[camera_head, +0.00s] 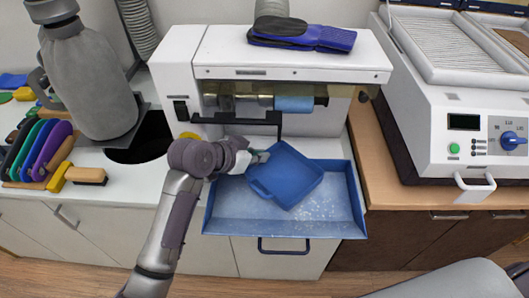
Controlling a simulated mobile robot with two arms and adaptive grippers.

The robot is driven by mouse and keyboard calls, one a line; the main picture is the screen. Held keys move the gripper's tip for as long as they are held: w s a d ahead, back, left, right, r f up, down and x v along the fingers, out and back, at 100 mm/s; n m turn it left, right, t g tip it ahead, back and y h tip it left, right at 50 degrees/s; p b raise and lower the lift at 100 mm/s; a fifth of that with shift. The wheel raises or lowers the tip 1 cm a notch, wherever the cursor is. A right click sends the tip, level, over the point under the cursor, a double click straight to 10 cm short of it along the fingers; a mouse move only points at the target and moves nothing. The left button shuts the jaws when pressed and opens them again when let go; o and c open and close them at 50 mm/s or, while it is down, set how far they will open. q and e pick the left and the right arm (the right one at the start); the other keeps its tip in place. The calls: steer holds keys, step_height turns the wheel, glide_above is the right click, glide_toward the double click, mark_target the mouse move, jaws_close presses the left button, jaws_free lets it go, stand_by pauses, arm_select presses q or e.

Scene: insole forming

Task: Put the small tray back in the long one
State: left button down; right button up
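The small tray (287,178) is a deep blue, square, shallow tray, turned at an angle over the long tray (340,217). The long tray is lighter blue, wide and shallow, with pale specks on its floor; it sticks out below the white machine. My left gripper (258,157) is at the small tray's upper left edge and appears shut on its rim; the fingertips are small and partly hidden. I cannot tell whether the small tray touches the long tray's floor. My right gripper is not in view.
The white machine (290,52) stands behind the trays, with a blue insole (322,38) on top. A press with a white handle (475,184) stands at right. Brushes (86,175) and coloured tools lie at left. A drawer handle (284,246) is below the long tray.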

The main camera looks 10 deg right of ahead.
arm_select(q)
steer(key=shift+w+d+f+p, duration=0.2)
steer(key=shift+w+d, duration=0.05)
steer(key=shift+d, duration=0.25)
steer(key=shift+w+d+f+p, duration=0.2)
steer(key=shift+d, duration=0.25)
steer(key=shift+f, duration=0.3)
steer(key=shift+a, duration=0.15)
steer(key=shift+f, duration=0.65)
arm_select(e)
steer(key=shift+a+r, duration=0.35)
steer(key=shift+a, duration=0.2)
arm_select(q)
steer(key=c, duration=1.3)
jaws_free()
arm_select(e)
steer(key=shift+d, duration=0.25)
arm_select(q)
steer(key=shift+r, duration=0.1)
